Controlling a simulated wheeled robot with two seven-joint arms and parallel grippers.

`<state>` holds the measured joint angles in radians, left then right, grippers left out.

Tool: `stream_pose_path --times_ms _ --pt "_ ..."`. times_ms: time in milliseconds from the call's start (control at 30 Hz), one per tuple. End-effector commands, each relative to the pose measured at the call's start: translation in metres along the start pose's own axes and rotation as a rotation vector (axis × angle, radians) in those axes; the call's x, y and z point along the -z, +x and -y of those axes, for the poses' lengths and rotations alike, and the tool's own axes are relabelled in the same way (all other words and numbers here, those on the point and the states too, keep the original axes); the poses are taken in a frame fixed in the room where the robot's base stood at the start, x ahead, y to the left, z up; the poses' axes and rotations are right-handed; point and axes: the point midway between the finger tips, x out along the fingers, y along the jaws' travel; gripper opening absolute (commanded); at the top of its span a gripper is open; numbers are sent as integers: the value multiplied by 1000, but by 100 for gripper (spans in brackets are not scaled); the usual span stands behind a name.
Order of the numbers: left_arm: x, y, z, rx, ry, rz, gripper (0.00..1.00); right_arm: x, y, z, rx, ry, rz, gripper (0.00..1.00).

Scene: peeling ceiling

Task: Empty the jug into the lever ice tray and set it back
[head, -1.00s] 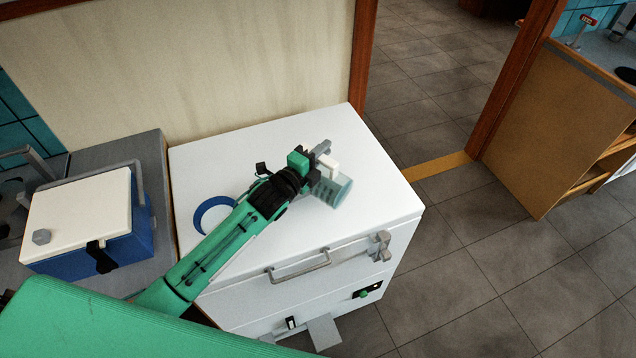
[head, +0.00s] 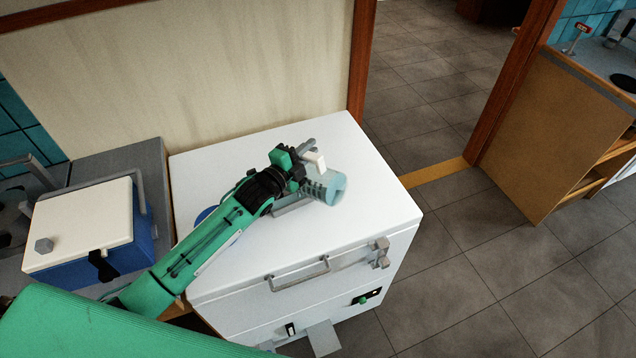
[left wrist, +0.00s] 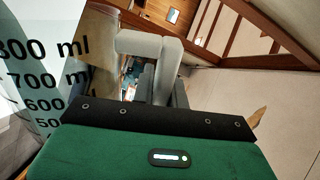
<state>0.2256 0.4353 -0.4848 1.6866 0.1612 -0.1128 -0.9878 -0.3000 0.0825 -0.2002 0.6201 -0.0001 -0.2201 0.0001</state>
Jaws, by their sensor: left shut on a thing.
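My left gripper (head: 307,160) is shut on the white handle of the clear jug (head: 335,188), above the white chest's top. The jug is tilted well over, with a round end facing right and towards the camera. Its side with black ml marks (left wrist: 40,75) fills the left of the left wrist view; how much it holds cannot be told. A grey metal piece (head: 292,206), perhaps the lever ice tray, shows under the gripper, mostly hidden by my arm and the jug. A blue ring (head: 205,214) on the chest is largely covered by my forearm. My right gripper is not in view.
The white chest (head: 375,215) has a bar handle (head: 298,274) and latch (head: 381,252) in front. A blue cooler with a white lid (head: 80,220) stands left of it. The chest's right and front top is clear. A wall rises behind; floor lies to the right.

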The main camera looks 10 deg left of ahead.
Motion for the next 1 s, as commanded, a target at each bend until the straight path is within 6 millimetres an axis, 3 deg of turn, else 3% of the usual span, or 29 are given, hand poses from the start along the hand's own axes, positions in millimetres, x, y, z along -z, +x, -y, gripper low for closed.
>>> stream_pose_path --times_ms 533,800,1000 --pt "-3 0 3 2 -25 -1 0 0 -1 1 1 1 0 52" --pt "-27 0 11 3 -185 -1 0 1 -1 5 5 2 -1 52" --pt "-31 0 12 2 -220 -1 0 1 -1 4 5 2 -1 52"
